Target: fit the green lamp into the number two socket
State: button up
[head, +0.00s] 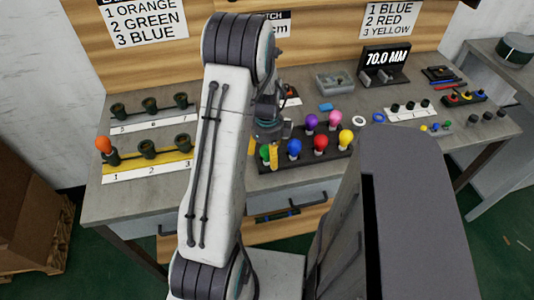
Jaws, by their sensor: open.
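The green lamp (265,153) stands at the left front of the dark lamp rack (303,160), partly hidden by my gripper. My gripper (269,150) is open, pointing down over the green lamp with its fingers around or beside it; I cannot tell which. The number two socket (147,149) is a dark, empty cup in the middle of the front row, on a yellow strip with a white number label (152,171). An orange lamp (103,144) sits in the number one socket, tilted slightly. The number three socket (182,142) is empty.
Blue (294,147), red (320,143), yellow (345,138), purple (311,121) and pink (335,116) lamps stand in the rack. A back row of empty sockets (150,104) is behind the front row. My arm crosses between sockets and rack. A grey bin (335,83) stands behind.

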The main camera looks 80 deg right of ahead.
jog(key=shift+c, duration=0.3)
jog(key=c, duration=1.1)
jog(key=shift+r, duration=0.1)
